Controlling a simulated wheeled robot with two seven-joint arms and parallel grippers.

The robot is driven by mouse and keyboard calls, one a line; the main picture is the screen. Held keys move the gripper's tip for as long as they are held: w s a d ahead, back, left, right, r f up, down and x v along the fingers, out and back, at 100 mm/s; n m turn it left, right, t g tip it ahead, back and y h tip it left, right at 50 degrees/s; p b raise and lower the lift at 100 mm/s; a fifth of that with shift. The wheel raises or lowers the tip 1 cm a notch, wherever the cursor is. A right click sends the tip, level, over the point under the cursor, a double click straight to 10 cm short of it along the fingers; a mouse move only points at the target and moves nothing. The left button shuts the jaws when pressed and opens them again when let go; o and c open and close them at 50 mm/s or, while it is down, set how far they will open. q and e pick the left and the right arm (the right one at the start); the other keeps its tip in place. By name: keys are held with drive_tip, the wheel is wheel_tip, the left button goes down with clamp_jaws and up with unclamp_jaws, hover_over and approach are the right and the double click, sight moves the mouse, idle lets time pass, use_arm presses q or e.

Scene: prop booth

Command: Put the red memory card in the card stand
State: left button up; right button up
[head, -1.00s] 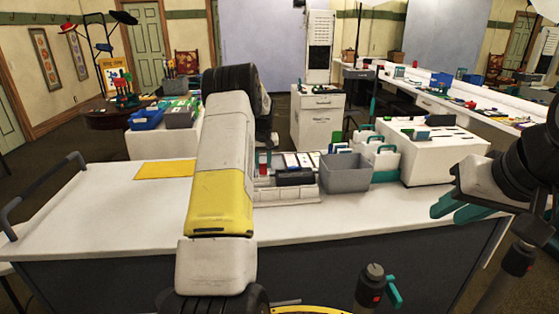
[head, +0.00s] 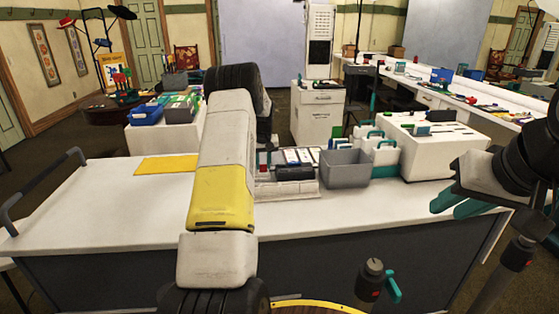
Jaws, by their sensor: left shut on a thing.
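The red memory card (head: 263,158) is a small red patch just right of my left forearm, at the back of the white counter. My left gripper (head: 263,150) is mostly hidden behind that forearm; its dark wrist comes down right above the card, and it is shut on the card. A low pale rack (head: 287,188), seemingly the card stand, sits on the counter just below and right of the card; its left end is hidden. I cannot tell whether card and rack touch. My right gripper (head: 460,207) has its teal fingers apart, empty, at the right.
A grey bin (head: 346,169) stands right of the rack, with white teal-handled caddies (head: 382,153) behind it. A yellow mat (head: 167,165) lies at the counter's back left. The counter's front and left are clear.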

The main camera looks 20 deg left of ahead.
use_arm(q)
drive_tip(key=o, duration=0.9)
drive_tip(key=v, duration=0.8)
